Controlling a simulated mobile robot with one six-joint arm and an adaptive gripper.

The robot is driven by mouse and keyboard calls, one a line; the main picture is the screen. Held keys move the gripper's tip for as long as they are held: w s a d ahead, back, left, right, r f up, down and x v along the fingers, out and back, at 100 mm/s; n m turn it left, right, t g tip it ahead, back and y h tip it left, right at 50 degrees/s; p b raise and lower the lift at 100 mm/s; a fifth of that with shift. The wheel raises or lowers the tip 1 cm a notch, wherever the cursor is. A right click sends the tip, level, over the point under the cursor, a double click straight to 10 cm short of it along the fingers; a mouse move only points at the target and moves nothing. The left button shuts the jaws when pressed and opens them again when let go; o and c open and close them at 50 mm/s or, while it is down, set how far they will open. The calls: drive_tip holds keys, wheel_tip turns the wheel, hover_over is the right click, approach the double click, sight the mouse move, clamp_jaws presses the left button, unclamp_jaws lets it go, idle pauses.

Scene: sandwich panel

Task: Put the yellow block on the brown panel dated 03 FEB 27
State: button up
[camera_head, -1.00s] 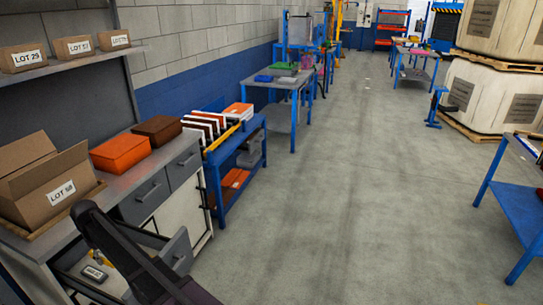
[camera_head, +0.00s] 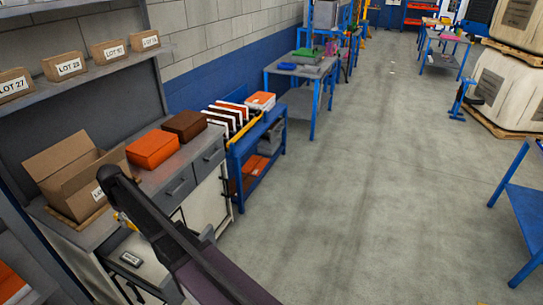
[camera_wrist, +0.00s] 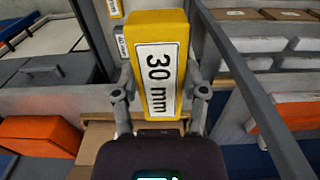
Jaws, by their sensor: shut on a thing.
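My gripper (camera_wrist: 160,97) is shut on the yellow block (camera_wrist: 161,25) in the wrist view. The block stands between the two fingers with its white "30 mm" label facing the camera. In the head view my dark arm crosses the lower left and mostly hides the gripper. A dark brown panel (camera_head: 185,124) lies on the grey counter, behind an orange panel (camera_head: 152,149). No date is readable on the brown panel. The arm is nearer the cardboard box than the brown panel in the picture.
An open cardboard box (camera_head: 72,178) stands on the counter, left of the orange panel. Small LOT boxes (camera_head: 107,50) line the shelf above. An open drawer below holds a small labelled item (camera_head: 130,259). A blue cart (camera_head: 237,160) holds upright panels. The floor aisle is clear.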

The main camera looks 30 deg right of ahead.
drive_tip(key=shift+r+p, duration=1.35)
drive_tip(key=shift+r, duration=0.55)
drive_tip(key=shift+d, duration=0.1)
